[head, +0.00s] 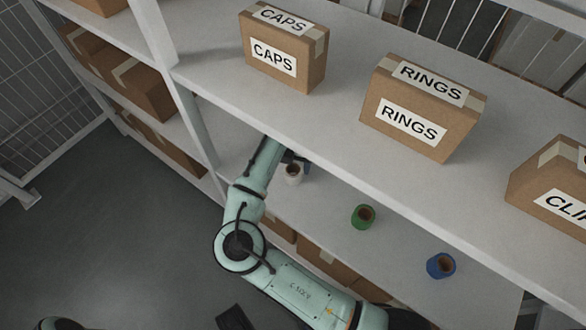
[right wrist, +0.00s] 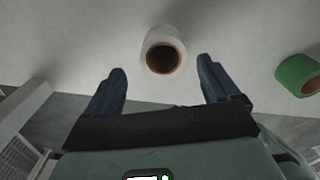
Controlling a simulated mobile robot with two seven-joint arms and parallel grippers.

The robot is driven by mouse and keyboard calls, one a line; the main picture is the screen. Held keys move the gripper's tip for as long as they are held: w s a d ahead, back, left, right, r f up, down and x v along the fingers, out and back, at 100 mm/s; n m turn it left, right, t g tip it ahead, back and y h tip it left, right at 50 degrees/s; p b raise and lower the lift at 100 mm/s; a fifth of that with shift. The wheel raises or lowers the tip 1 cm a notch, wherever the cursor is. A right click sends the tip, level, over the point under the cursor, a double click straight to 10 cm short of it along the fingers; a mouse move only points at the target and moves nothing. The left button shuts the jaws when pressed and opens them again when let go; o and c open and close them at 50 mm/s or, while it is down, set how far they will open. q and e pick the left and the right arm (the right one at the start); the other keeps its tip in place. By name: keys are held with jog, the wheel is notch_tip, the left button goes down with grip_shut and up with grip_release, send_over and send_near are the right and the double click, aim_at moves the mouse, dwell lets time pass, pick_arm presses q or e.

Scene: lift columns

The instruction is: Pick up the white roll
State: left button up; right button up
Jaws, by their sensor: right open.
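The white roll (head: 293,174) stands on the lower shelf in the head view, partly hidden by my right arm and gripper. In the right wrist view the white roll (right wrist: 164,50) shows its brown core and lies ahead of the fingertips, centred between them. My right gripper (right wrist: 160,80) is open, with one dark blue finger on each side and nothing between them. In the head view my right gripper (head: 296,162) is mostly hidden under the edge of the upper shelf. My left gripper cannot be made out.
A green roll (head: 362,216) and a blue roll (head: 440,265) stand farther right on the lower shelf (head: 400,250). The upper shelf (head: 340,120) overhangs it and bears boxes marked CAPS (head: 284,52) and RINGS (head: 418,110). A shelf post (head: 196,125) stands left of my arm.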

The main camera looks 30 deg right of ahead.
aim_at(293, 171)
jog(key=shift+d+f, duration=0.1)
jog(key=shift+f, duration=0.4)
jog(key=shift+s+d+f+b, duration=0.15)
jog(key=shift+f+b, duration=0.1)
jog(key=shift+f, duration=0.85)
jog(key=shift+w+d+f+b, duration=0.1)
jog(key=shift+f+b, duration=0.15)
jog(key=shift+f, duration=0.85)
pick_arm(q)
jog(key=shift+s+a+f+g, duration=0.1)
jog(key=shift+s+f+g, duration=0.25)
jog(key=shift+s, duration=0.45)
pick_arm(e)
jog(key=c, duration=1.1)
